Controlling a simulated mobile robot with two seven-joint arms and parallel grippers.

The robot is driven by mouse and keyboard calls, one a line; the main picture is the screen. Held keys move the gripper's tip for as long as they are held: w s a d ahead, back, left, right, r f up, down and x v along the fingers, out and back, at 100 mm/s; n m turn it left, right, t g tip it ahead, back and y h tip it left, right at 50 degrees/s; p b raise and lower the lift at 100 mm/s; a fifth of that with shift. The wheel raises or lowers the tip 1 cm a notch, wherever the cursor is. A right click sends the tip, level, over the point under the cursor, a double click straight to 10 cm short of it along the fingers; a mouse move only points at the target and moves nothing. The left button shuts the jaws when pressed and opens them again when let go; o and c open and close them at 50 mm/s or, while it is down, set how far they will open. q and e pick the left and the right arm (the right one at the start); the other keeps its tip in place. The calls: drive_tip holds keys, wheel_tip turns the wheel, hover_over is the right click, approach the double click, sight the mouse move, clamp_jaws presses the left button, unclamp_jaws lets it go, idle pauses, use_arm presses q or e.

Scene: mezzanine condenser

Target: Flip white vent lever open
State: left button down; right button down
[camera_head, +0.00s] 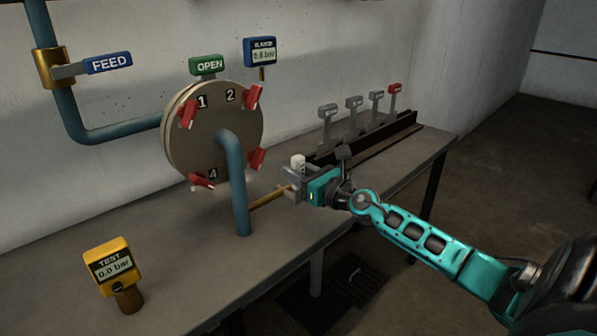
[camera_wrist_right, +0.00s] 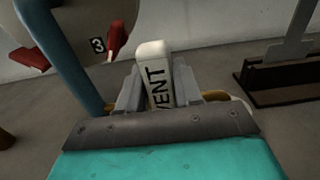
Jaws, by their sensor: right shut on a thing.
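The white vent lever (camera_wrist_right: 154,60), lettered VENT, stands between the fingers of my right gripper (camera_wrist_right: 156,88) in the right wrist view. In the head view only its white top (camera_head: 298,162) shows above my right gripper (camera_head: 293,182); the fingers hide the rest. The right gripper is shut on the lever. A thin brass pipe (camera_head: 268,198) runs from the blue pipe to the lever's place. My left gripper is not in view.
A round plate (camera_head: 222,125) with red clamps and a blue pipe (camera_head: 237,185) stands left of the gripper. A yellow TEST gauge (camera_head: 110,262) is at front left. A rack (camera_head: 375,138) with several grey levers and one red lever stands at right.

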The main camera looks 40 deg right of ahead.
drive_tip(key=c, duration=0.8)
unclamp_jaws()
drive_tip(key=shift+c, duration=0.2)
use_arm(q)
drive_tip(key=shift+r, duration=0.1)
use_arm(e)
drive_tip(key=shift+s, duration=0.1)
use_arm(q)
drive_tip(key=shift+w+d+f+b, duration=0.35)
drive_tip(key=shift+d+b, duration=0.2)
drive_tip(key=shift+b, duration=0.6)
use_arm(e)
drive_tip(key=s, duration=1.2)
drive_tip(key=shift+s+d, duration=0.35)
drive_tip(key=shift+d, duration=0.1)
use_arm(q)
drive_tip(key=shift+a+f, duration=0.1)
